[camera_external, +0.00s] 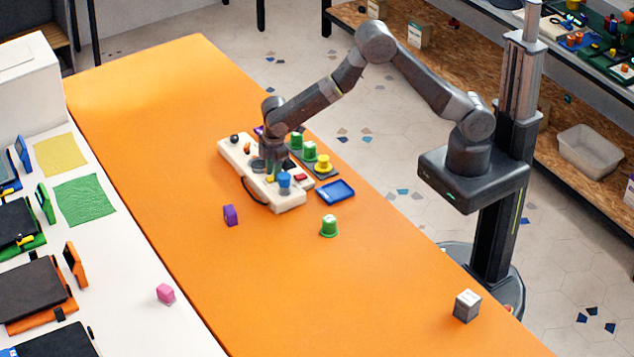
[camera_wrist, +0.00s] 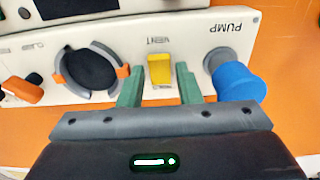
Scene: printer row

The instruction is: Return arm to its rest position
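My arm reaches out from its column over the orange table. My gripper (camera_external: 270,172) is low over the cream control panel (camera_external: 289,204). In the wrist view my gripper (camera_wrist: 158,70) has two green fingers standing apart, with the yellow VENT switch (camera_wrist: 160,71) showing between them. A gap shows on each side of the switch. I cannot tell how far the fingertips are above the panel. A blue PUMP knob (camera_wrist: 238,83) is right of the fingers, and a dark round dial (camera_wrist: 91,69) is left of them.
Green and yellow pieces (camera_external: 323,163) and a blue tray (camera_external: 336,192) lie beside the panel. A purple piece (camera_external: 230,215), a green piece (camera_external: 328,226) and a grey cube (camera_external: 467,305) stand on the orange table (camera_external: 180,110). Its far left end is clear.

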